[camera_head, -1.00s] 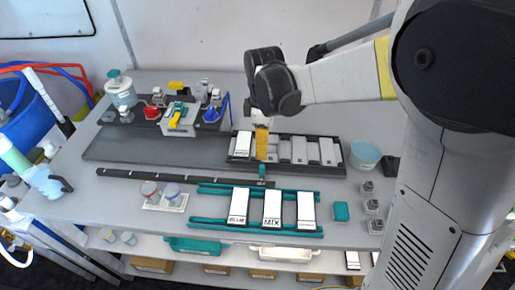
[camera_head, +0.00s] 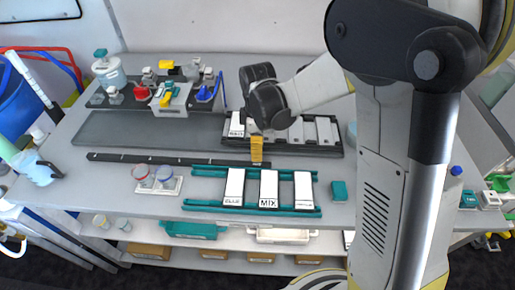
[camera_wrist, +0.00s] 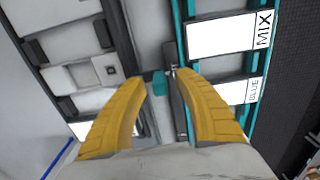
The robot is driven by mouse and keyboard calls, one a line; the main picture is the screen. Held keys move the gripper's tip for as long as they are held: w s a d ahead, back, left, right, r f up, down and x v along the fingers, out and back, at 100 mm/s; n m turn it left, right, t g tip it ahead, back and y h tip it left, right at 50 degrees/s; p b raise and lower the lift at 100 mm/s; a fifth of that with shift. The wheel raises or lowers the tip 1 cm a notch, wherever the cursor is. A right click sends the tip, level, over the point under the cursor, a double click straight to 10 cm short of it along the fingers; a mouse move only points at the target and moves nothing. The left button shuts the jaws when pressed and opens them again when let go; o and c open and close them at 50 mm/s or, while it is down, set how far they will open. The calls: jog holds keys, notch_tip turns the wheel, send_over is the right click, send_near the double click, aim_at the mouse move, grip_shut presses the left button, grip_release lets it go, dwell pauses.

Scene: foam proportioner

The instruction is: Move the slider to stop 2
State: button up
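The slider rail (camera_head: 150,158) is a long dark strip with small marks lying on the bench in the head view. It also shows as a narrow dark strip (camera_wrist: 179,108) in the wrist view. A small teal piece (camera_wrist: 159,84), which looks like the slider's handle, lies beside the rail between the fingers in the wrist view. My gripper (camera_head: 257,160) points down at the right end of the rail and hides the slider in the head view. Its yellow fingers (camera_wrist: 165,82) are apart. I cannot tell whether either touches the slider.
A teal rack (camera_head: 200,205) with white cards, one marked MIX, lies in front of the gripper. A dark tray of white blocks (camera_head: 325,130) lies behind it. A two-cup holder (camera_head: 160,187) stands before the rail. A grey panel (camera_head: 150,130) lies behind the rail.

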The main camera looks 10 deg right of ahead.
grip_shut()
jog(key=w+a, duration=0.1)
jog(key=a, duration=0.4)
jog(key=w+a, duration=0.1)
jog(key=a, duration=0.3)
jog(key=w+a, duration=0.2)
jog(key=a, duration=0.3)
jog(key=shift+a, duration=0.3)
jog(key=shift+o, duration=0.4)
grip_release()
notch_tip(320, 180, up, 12)
